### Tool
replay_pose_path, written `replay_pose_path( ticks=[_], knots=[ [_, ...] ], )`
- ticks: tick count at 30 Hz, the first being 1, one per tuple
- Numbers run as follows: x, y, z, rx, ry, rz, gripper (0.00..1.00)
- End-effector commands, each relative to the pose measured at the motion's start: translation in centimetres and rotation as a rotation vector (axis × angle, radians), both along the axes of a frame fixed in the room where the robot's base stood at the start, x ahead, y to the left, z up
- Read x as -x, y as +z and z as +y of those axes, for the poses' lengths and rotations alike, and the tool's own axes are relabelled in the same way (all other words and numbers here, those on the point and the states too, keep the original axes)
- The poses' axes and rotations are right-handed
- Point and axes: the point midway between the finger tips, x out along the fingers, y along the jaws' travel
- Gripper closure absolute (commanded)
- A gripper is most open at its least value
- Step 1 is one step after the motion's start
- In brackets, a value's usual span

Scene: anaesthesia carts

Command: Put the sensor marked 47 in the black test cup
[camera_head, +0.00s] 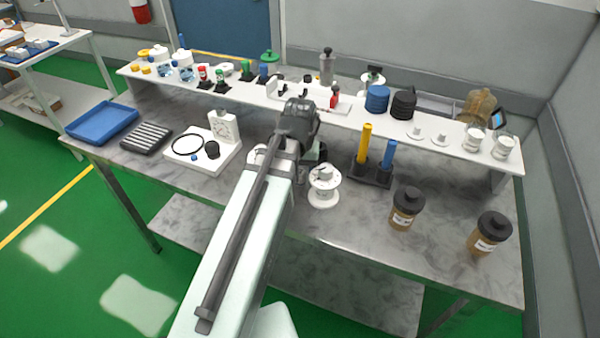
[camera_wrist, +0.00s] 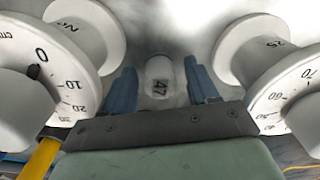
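The sensor marked 47 (camera_wrist: 160,82) is a small white cylinder. In the wrist view it stands between the two blue fingers of my gripper (camera_wrist: 162,88), with a gap visible on each side. My gripper is open; whether it touches the sensor cannot be told. In the head view the sensor is hidden, and my fingers are mostly hidden behind my arm. The black test cup (camera_head: 212,149) appears to be the small black cup on the white board at the left of the table, well left of my gripper.
White spool-shaped pieces with printed scales flank my fingers, one left (camera_wrist: 85,25) and one right (camera_wrist: 245,50). The white board (camera_head: 178,158) also carries a dial (camera_head: 222,125) and a black ring. Yellow (camera_head: 364,144) and blue cylinders stand right. Two brown jars (camera_head: 403,208) stand farther right. A crowded shelf runs behind.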

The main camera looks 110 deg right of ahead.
Motion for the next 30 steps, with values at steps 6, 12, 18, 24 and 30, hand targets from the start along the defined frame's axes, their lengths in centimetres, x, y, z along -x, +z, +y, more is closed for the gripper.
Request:
replay_pose_path(
  ticks=[6,12,18,24,30],
  knots=[
    [0.0,0.0,0.0,0.000,0.000,0.000,0.40],
    [0.0,0.7,0.0,0.000,0.000,0.000,0.40],
    [0.0,3.0,-0.1,0.002,0.000,0.001,0.40],
    [0.1,5.8,-0.1,0.002,0.000,0.001,0.40],
    [0.1,8.5,-0.1,0.002,0.000,0.001,0.40]
  ],
)
